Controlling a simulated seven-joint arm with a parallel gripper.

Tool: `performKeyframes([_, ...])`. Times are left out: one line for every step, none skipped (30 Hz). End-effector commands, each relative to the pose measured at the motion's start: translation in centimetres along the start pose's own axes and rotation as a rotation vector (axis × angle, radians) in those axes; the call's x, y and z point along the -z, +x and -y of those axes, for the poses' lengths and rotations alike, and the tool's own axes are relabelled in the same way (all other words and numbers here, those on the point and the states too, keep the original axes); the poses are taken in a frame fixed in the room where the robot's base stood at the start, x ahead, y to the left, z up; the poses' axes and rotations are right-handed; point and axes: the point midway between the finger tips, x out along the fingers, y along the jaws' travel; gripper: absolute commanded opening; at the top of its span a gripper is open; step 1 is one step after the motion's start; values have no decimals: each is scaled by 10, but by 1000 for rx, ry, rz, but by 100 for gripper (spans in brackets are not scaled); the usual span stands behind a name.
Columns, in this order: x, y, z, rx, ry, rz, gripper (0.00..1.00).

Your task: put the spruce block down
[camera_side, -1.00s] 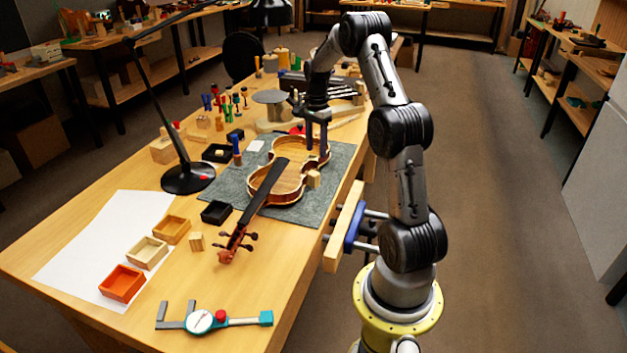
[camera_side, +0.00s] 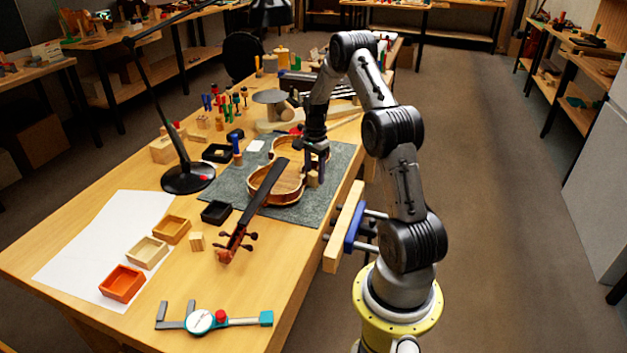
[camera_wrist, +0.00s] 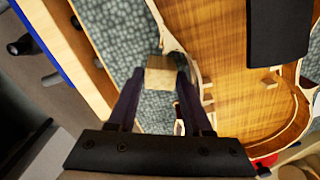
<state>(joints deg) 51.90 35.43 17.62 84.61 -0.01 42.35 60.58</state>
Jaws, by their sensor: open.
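A small pale wooden block, which looks like the spruce block (camera_side: 314,179), stands at the right edge of the open violin body (camera_side: 288,186). In the wrist view the block (camera_wrist: 161,75) lies against the violin's rim, over the grey-green mat. My gripper (camera_side: 316,168) is pointed down at the block. In the wrist view its two fingers (camera_wrist: 159,82) are apart, with the block between or just beyond their tips. Whether either finger touches it I cannot tell. The block's underside is hidden.
The violin's dark neck (camera_side: 262,196) reaches toward the front of the bench. Another small block (camera_side: 197,242) stands near small trays (camera_side: 147,252). A lamp (camera_side: 188,178) stands left of the mat (camera_side: 306,212). A vise (camera_side: 345,228) juts from the bench's right edge.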

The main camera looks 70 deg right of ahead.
Motion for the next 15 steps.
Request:
performKeyframes([0,0,0,0,0,0,50])
performKeyframes([0,0,0,0,0,0,50])
performKeyframes([0,0,0,0,0,0,43])
performKeyframes([0,0,0,0,0,0,37])
performKeyframes([0,0,0,0,0,0,32])
performKeyframes([0,0,0,0,0,0,25])
performKeyframes([0,0,0,0,0,0,19])
performKeyframes([0,0,0,0,0,0,14])
performKeyframes([0,0,0,0,0,0,7])
performKeyframes([0,-1,0,0,0,0,1])
performKeyframes([0,-1,0,0,0,0,0])
performKeyframes([0,-1,0,0,0,0,0])
performKeyframes([0,-1,0,1,0,0,0])
performKeyframes([0,-1,0,1,0,0,0])
performKeyframes([0,-1,0,0,0,0,0])
